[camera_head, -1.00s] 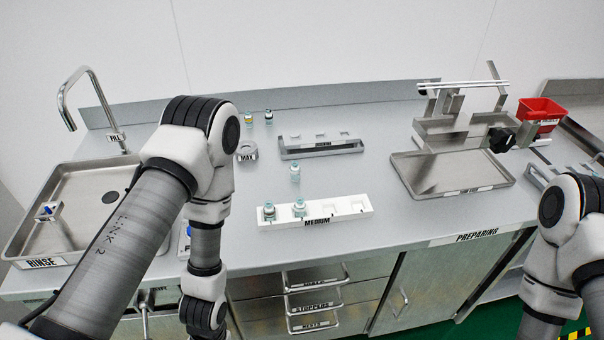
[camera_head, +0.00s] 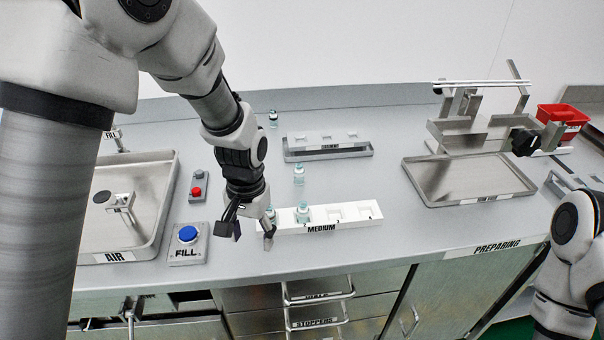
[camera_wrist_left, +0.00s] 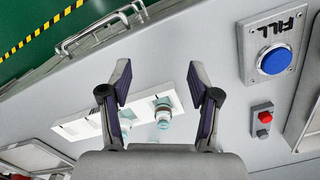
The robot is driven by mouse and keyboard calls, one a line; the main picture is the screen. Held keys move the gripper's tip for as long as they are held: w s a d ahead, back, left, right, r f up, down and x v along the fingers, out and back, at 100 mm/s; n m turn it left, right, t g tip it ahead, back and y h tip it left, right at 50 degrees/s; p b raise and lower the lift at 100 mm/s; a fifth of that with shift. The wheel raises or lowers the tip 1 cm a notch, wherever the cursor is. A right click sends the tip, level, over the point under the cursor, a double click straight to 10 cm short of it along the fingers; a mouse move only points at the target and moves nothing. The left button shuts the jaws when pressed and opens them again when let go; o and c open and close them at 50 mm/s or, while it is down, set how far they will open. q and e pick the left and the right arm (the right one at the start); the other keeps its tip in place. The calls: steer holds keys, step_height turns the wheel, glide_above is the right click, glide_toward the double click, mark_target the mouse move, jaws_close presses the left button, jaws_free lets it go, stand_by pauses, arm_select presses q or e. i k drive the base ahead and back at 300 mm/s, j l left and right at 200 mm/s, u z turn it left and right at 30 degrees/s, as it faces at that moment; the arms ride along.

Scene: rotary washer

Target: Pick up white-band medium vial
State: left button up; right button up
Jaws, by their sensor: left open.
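The white MEDIUM rack (camera_head: 345,224) lies near the counter front with two vials in its left slots. The end vial (camera_head: 270,198) is partly hidden by my left gripper (camera_head: 248,228). The second vial (camera_head: 303,212) stands beside it. Band colours are too small to tell. My left gripper is open and empty at the rack's left end. In the left wrist view the end vial (camera_wrist_left: 162,108) is seen between the spread fingers of the gripper (camera_wrist_left: 160,68), and the second vial (camera_wrist_left: 125,118) is near one finger. My right gripper is out of view.
Another vial (camera_head: 299,174) stands behind the rack, and one (camera_head: 273,118) farther back. A second rack (camera_head: 328,145) is behind. The blue FILL button (camera_head: 188,235) and red button box (camera_head: 198,187) are left. A steel tray (camera_head: 468,180) is right.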

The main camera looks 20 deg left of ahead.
mark_target(299, 172)
steer(key=i, duration=0.85)
